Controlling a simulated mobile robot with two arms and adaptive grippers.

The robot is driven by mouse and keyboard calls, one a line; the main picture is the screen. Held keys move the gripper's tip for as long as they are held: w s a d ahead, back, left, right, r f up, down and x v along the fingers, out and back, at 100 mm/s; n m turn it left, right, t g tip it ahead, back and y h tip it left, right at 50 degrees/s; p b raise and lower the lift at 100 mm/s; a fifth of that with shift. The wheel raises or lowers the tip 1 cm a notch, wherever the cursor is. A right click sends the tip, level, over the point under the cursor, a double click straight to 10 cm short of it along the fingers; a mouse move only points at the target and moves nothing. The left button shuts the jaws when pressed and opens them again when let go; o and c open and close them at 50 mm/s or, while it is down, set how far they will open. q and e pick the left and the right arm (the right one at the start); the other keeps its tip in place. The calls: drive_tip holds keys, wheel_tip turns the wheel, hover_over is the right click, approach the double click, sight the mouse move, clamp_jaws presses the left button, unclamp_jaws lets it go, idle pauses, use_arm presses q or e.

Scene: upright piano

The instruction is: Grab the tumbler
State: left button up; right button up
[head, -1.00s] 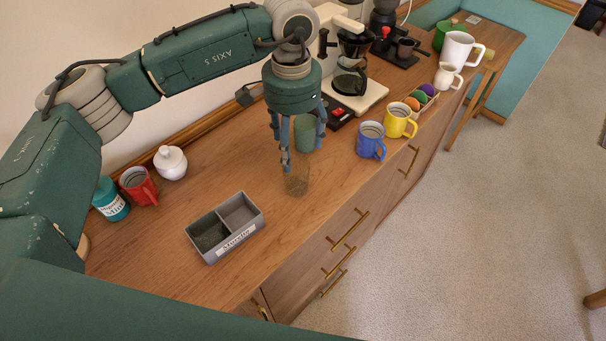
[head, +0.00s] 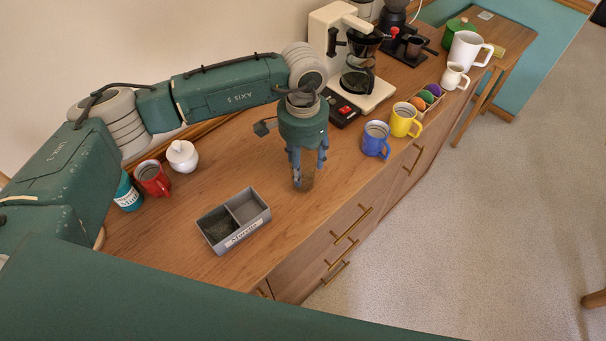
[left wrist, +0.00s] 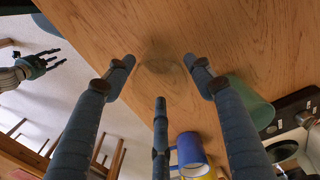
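The tumbler (head: 304,180) is a clear, brownish-looking glass standing on the wooden counter. My left gripper (head: 306,165) points down over it, its blue-grey fingers at the glass's upper part in the head view. In the left wrist view the tumbler (left wrist: 162,66) shows faintly between and beyond the spread fingers of my left gripper (left wrist: 158,78). The fingers are open; I cannot tell whether any touches the glass. My right gripper (left wrist: 42,66) shows small at the upper left of the left wrist view, fingers apart and empty, away from the counter.
A blue mug (head: 375,140) and yellow mug (head: 404,121) stand to the right. A grey divided box (head: 233,220) lies left, near the counter's front edge. A coffee maker (head: 345,60) stands behind.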

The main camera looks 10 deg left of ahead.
use_arm(q)
clamp_jaws()
drive_tip(key=shift+r, duration=0.1)
